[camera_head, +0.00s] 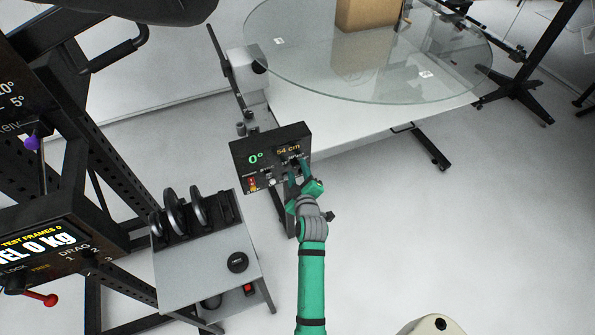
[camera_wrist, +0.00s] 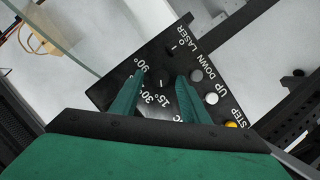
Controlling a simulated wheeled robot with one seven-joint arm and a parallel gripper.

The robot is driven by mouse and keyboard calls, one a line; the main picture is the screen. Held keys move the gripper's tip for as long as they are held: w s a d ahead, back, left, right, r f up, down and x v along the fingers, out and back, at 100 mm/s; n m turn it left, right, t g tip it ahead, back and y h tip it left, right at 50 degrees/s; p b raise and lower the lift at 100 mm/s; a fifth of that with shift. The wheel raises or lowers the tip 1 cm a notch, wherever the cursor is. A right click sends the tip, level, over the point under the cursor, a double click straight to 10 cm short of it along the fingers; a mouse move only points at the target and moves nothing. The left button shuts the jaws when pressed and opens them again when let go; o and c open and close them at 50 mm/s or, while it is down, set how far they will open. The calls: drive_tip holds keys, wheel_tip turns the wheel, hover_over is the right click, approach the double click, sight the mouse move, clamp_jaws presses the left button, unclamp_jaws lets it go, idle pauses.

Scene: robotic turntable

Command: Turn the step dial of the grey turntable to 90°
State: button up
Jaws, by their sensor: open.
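The grey turntable's black control box (camera_head: 270,158) stands at the middle of the head view, its display reading 0° and 54 cm. In the wrist view, the box's panel (camera_wrist: 180,55) carries labels including 90°, 30° and 15°, and STEP, UP, DOWN and LASER. The step dial's scale lies around and between my fingers; the dark knob is hard to make out against the panel, and its setting cannot be read. My green gripper (camera_head: 299,172) is at the right part of the panel. In the wrist view my gripper (camera_wrist: 161,80) has its two fingers apart over the scale.
The turntable's glass disc (camera_head: 290,62) carries a cardboard box (camera_head: 368,14) behind the control box. A grey stand (camera_head: 205,268) with black discs is at lower left, with dark racks beyond.

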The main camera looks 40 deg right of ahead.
drive_tip(key=shift+w+d+f, duration=0.1)
drive_tip(key=shift+w+d, duration=0.05)
drive_tip(key=shift+w, duration=0.1)
clamp_jaws()
